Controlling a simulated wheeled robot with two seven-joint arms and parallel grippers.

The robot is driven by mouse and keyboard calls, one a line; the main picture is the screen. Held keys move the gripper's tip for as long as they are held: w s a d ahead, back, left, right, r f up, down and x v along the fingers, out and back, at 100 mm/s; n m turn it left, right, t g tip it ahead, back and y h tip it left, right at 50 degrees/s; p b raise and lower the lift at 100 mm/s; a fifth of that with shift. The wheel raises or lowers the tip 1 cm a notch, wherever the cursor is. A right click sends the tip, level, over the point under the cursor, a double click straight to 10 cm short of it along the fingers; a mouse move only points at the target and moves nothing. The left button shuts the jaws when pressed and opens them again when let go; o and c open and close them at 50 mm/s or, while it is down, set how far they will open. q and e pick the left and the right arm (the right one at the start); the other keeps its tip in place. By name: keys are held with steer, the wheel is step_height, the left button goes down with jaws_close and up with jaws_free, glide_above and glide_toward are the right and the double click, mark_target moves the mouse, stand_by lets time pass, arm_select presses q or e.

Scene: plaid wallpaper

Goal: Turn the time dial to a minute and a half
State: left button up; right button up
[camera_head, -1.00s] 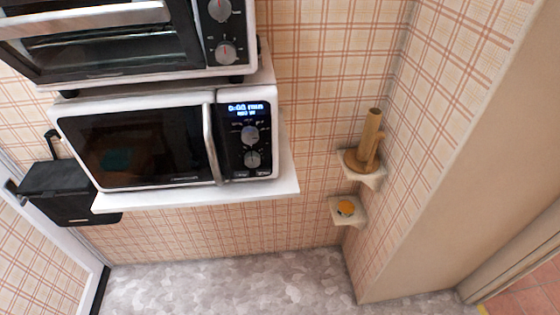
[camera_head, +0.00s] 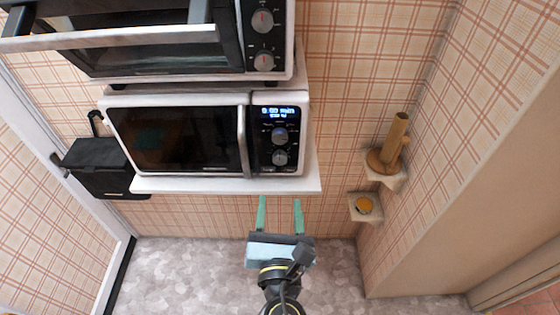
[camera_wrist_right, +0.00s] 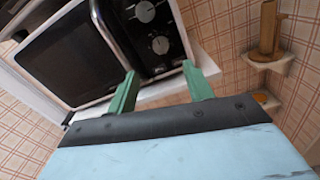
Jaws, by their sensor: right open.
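The microwave (camera_head: 180,138) stands on a white wall shelf with its door shut. Its black control panel (camera_head: 264,158) has a lit blue display (camera_head: 278,113), too small to read surely, and two round dials, an upper one (camera_head: 279,136) and a lower one (camera_head: 280,158). Both dials also show in the right wrist view, the upper (camera_wrist_right: 145,12) and the lower (camera_wrist_right: 160,45). My right gripper (camera_head: 280,202) is open and empty, with green fingers pointing up below the panel, apart from the dials. In the wrist view its fingertips (camera_wrist_right: 160,78) frame the area under the panel. My left gripper is not in view.
A black toaster oven (camera_head: 160,45) stands above the microwave. The white shelf edge (camera_head: 225,186) juts out under the microwave. A wooden holder (camera_head: 390,150) and a small orange item (camera_head: 364,205) sit on corner shelves at right. A black bin (camera_head: 98,165) hangs at left.

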mark_target(280, 161)
steer(key=w+p, duration=0.1)
steer(key=w, duration=1.1)
steer(key=c, duration=1)
steer(key=shift+o, duration=0.2)
steer(key=shift+f, duration=0.1)
